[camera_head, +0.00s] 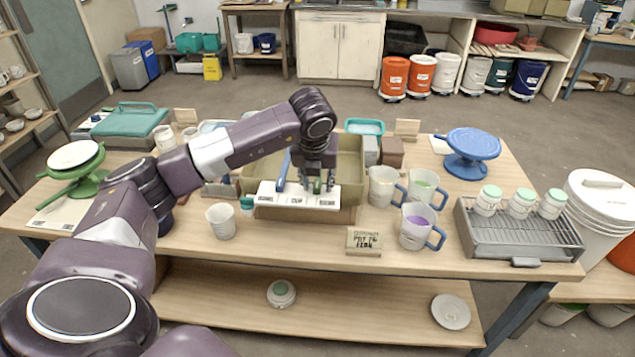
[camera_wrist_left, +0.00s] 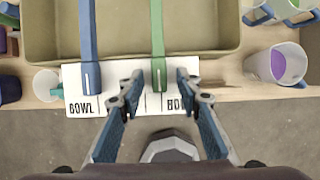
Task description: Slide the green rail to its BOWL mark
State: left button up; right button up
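The green rail (camera_wrist_left: 158,45) runs across the tan glaze tray (camera_wrist_left: 205,48), its near end over the white marked strip (camera_wrist_left: 72,78). It also shows small in the head view (camera_head: 317,186). My left gripper (camera_wrist_left: 158,80) is open, one finger on each side of the green rail's near end, with visible gaps. In the head view the left gripper (camera_head: 318,176) hangs over the strip's right half. The strip reads BOWL at its left end; a word starting BO at the right is partly hidden by a finger. The blue rail (camera_wrist_left: 88,50) ends beside the left BOWL word. My right gripper is not in view.
Mugs (camera_head: 383,186) stand close to the tray's right side, one with purple glaze (camera_head: 418,222). A white cup (camera_head: 221,222) stands left of the strip. A blue turntable (camera_head: 468,146) is at the right.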

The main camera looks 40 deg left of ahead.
pick_arm(q)
jog(key=v, duration=1.2)
jog(key=shift+w, duration=0.1)
